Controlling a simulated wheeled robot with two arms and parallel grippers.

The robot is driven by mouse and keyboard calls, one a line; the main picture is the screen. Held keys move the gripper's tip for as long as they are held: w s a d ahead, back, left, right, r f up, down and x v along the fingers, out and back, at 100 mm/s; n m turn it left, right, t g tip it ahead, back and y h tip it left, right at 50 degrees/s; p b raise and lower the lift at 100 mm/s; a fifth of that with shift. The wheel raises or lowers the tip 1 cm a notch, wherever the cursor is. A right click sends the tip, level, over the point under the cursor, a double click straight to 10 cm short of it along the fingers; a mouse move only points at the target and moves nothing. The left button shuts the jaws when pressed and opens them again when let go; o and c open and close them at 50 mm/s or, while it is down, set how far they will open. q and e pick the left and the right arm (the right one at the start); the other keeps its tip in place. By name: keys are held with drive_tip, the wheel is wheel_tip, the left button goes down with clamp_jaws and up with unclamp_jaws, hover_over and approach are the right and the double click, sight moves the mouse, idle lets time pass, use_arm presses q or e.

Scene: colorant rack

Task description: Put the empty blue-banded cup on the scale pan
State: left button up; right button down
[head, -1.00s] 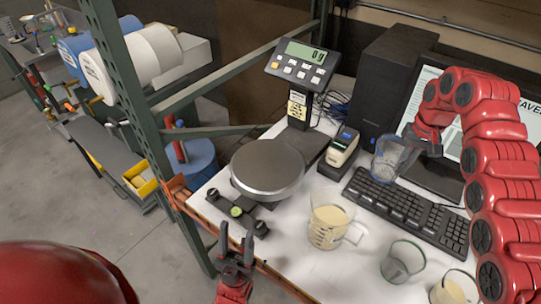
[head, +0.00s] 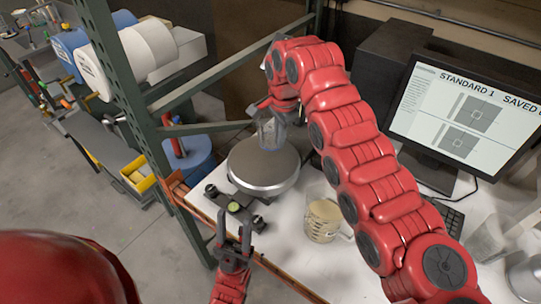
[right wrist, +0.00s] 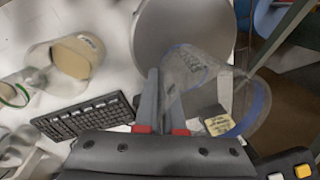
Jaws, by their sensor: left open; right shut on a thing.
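The clear, empty-looking blue-banded cup (head: 269,133) is in my right gripper (head: 284,110), over the far part of the round grey scale pan (head: 262,176). In the right wrist view the gripper (right wrist: 163,118) is shut on the cup's wall, and the blue band (right wrist: 257,104) shows around one end of the cup (right wrist: 195,75). The pan (right wrist: 185,18) lies beyond the cup there. I cannot tell whether the cup touches the pan. My left gripper (head: 233,243) is open and empty at the near table edge.
A beaker of cream-coloured material (head: 322,222) stands right of the pan. Clear cups (head: 487,240) stand at the right. A keyboard (right wrist: 88,117) and monitor (head: 465,118) are behind. My right arm hides the scale's display. A green rack post (head: 130,110) is left.

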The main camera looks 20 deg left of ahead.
wheel_tip(320, 180, down, 9)
drive_tip(key=p, duration=0.4)
drive_tip(key=shift+r, duration=0.15)
drive_tip(key=shift+f, duration=0.35)
drive_tip(key=c, duration=1)
unclamp_jaws()
drive_tip(key=shift+r, duration=0.1)
